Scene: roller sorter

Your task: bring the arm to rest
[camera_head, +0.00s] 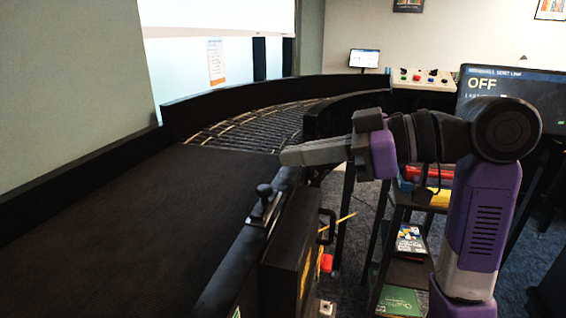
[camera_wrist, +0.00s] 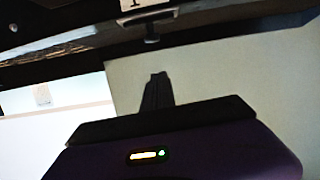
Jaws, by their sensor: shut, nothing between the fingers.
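My arm reaches in from the right in the head view, purple and black, with the forearm upright and the wrist bent over to the left. My gripper (camera_head: 283,157) points left, level, near the inner rail of the conveyor. Its fingers are closed together with nothing between them. In the wrist view the shut fingers (camera_wrist: 157,76) stand against a pale wall. Whether the fingertips touch the rail cannot be told from here.
A dark belt (camera_head: 130,235) leads to a curved roller section (camera_head: 262,125) with black side walls. A black lever (camera_head: 264,200) stands on the near rail. A shelf (camera_head: 408,270) with boxes is below my arm. A control panel (camera_head: 423,78) and a screen reading OFF (camera_head: 510,83) stand behind.

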